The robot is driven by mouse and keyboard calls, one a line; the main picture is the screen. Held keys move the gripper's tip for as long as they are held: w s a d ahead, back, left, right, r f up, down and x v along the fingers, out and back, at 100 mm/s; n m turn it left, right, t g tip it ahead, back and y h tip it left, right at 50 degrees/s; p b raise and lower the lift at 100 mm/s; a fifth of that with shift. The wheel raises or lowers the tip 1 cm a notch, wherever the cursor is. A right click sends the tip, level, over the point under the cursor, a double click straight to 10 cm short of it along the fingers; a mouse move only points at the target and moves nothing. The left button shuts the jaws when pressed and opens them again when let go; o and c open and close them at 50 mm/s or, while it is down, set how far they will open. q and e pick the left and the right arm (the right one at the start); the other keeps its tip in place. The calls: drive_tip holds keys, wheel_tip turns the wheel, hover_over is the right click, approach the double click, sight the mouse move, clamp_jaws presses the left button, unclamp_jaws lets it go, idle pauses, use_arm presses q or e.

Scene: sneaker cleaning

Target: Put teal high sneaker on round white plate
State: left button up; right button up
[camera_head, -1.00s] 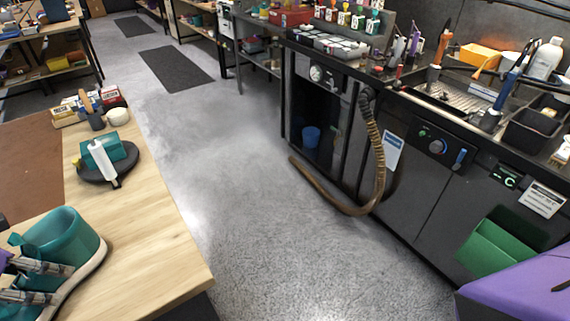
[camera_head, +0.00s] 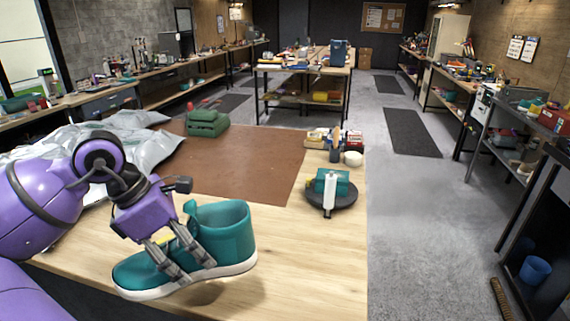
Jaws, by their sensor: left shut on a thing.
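The teal high sneaker (camera_head: 230,236) with a white sole shows in the head view at the lower left, toe to the left. My left gripper (camera_head: 190,265) is shut on the sneaker's side, its grey fingers across the front part of the shoe. A shadow lies on the wood below the sneaker, which looks slightly above the table. My right gripper is not in view. I see no round white plate in this view.
The wooden table (camera_head: 300,270) has free room right of the sneaker. A brown mat (camera_head: 240,160) lies behind it. A dark round stand (camera_head: 345,196) holds a teal box and a white bottle. Grey bags (camera_head: 130,140) and a green stack (camera_head: 207,122) lie farther back.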

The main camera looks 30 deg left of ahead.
use_arm(q)
drive_tip(key=w+d+f+m+g+y+p, duration=0.1)
drive_tip(key=d+m+g, duration=0.3)
drive_tip(key=d+m, duration=0.6)
drive_tip(key=w+d+f+m+g+y+p, duration=0.1)
drive_tip(key=w+d+f+m+g+y, duration=0.1)
drive_tip(key=d+m, duration=0.8)
drive_tip(key=w+m+g+y, duration=0.1)
drive_tip(key=m, duration=0.8)
drive_tip(key=shift+d+f+g, duration=0.3)
drive_tip(key=shift+d+g, duration=0.05)
drive_tip(key=shift+g, duration=0.05)
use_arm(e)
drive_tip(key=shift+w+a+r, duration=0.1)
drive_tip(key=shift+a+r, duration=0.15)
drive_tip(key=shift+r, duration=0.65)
use_arm(q)
drive_tip(key=shift+w+r, duration=0.1)
drive_tip(key=shift+w, duration=0.05)
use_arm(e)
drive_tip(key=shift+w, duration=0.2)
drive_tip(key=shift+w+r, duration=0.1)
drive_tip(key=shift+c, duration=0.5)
